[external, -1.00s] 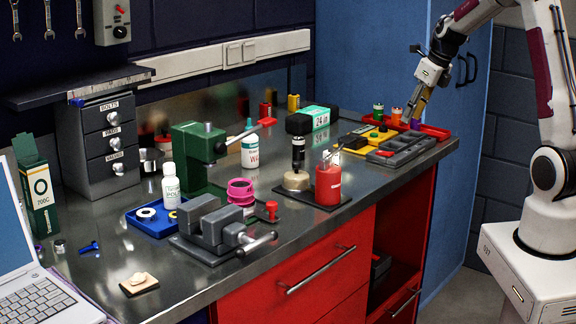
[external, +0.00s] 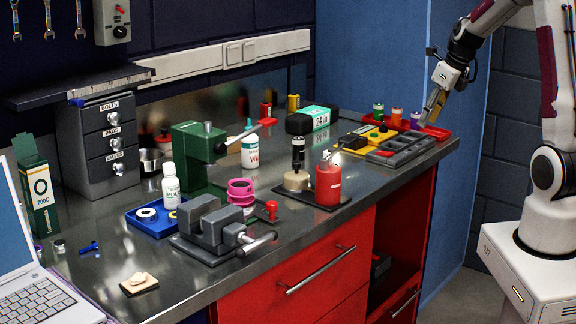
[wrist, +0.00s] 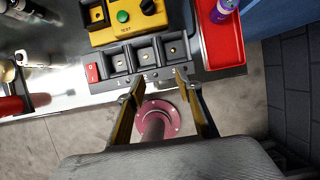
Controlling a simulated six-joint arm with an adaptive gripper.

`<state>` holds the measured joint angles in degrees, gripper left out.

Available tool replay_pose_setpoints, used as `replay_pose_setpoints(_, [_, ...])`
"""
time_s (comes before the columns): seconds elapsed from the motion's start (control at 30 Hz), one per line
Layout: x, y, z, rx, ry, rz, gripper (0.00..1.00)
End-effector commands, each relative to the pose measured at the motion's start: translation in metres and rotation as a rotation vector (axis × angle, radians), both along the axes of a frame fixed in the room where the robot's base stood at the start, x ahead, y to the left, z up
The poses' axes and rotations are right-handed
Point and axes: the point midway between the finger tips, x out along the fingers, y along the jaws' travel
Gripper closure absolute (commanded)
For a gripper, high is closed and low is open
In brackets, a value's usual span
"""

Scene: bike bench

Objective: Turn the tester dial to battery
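The yellow tester (external: 376,134) stands towards the right end of the bench. In the wrist view the tester (wrist: 110,34) is at the top, cut off by the frame edge. It has a green button (wrist: 123,16) marked TEST and a black dial (wrist: 150,7) to its right. The dial's markings cannot be read. My gripper (external: 427,119) is above the bench's right end, right of the tester. In the wrist view my gripper (wrist: 158,82) is open, with nothing between its fingers. The fingers are apart from the tester and dial.
A grey compartment tray (wrist: 150,72) lies in front of the tester. A red tray (wrist: 222,60) is right of it, with a purple cell (wrist: 223,10). Green (external: 378,110) and orange (external: 397,115) cells stand nearby. A red bottle (external: 328,186) is farther left. The blue cabinet (external: 440,160) is behind.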

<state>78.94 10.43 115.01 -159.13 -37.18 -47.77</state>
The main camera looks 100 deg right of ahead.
Motion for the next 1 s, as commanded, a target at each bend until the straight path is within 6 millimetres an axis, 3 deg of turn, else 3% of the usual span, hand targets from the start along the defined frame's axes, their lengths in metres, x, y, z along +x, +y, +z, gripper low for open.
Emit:
replay_pose_setpoints(0.17, [0.008, 0.0, -0.009, 0.016, 0.002, 0.014, 0.65])
replay_pose_setpoints(0.37, [0.034, -0.015, -0.002, 0.017, -0.1, -0.055, 0.65])
replay_pose_setpoints(0.7, [0.077, -0.067, 0.03, -0.045, -0.344, -0.281, 0.65])
replay_pose_setpoints(1.0, [0.091, -0.115, 0.062, -0.096, -0.542, -0.514, 0.65])
